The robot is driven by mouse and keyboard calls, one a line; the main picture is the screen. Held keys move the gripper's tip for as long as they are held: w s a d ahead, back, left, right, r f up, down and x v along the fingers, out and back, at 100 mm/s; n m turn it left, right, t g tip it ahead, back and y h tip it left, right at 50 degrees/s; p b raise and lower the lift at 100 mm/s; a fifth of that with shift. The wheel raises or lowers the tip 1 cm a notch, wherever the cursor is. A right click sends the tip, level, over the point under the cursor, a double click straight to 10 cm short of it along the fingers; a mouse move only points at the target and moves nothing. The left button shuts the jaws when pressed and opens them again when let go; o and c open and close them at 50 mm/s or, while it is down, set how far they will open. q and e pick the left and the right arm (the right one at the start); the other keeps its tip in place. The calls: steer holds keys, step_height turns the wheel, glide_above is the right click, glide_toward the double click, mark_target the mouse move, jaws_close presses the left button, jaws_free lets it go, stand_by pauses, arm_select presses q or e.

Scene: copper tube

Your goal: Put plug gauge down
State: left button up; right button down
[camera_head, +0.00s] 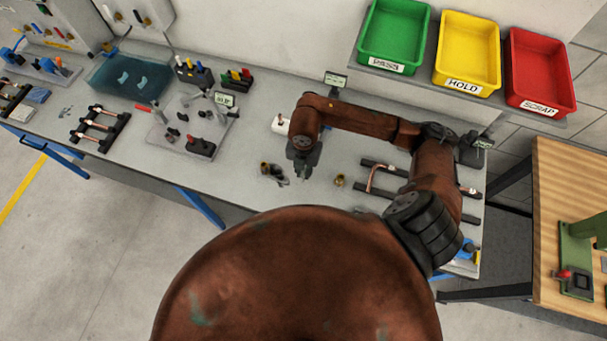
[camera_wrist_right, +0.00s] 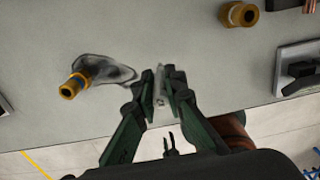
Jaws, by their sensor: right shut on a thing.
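My right gripper (camera_head: 304,174) hangs over the grey workbench, left of the copper tube rack in the head view. In the right wrist view the right gripper (camera_wrist_right: 162,76) has its green fingers shut on a slim grey metal pin, the plug gauge (camera_wrist_right: 160,88). In the head view the gauge is too small and hidden to make out. I cannot tell whether its tip touches the bench. My left gripper is not in view.
Another brass fitting (camera_head: 340,180) stands to the right. A black rack with a copper tube (camera_head: 372,176) is further right. Bench (camera_head: 235,165) around the gripper is mostly clear.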

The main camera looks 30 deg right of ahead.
step_height(320, 180, down, 2)
steer(key=shift+s+f+p, duration=0.1)
steer(key=shift+f+p, duration=0.15)
steer(key=shift+p, duration=0.2)
steer(key=shift+f, duration=0.2)
steer(key=shift+f, duration=0.1)
steer(key=c, duration=2)
jaws_free()
step_height(320, 180, up, 12)
steer(key=shift+r+b, duration=0.15)
steer(key=shift+b, duration=0.8)
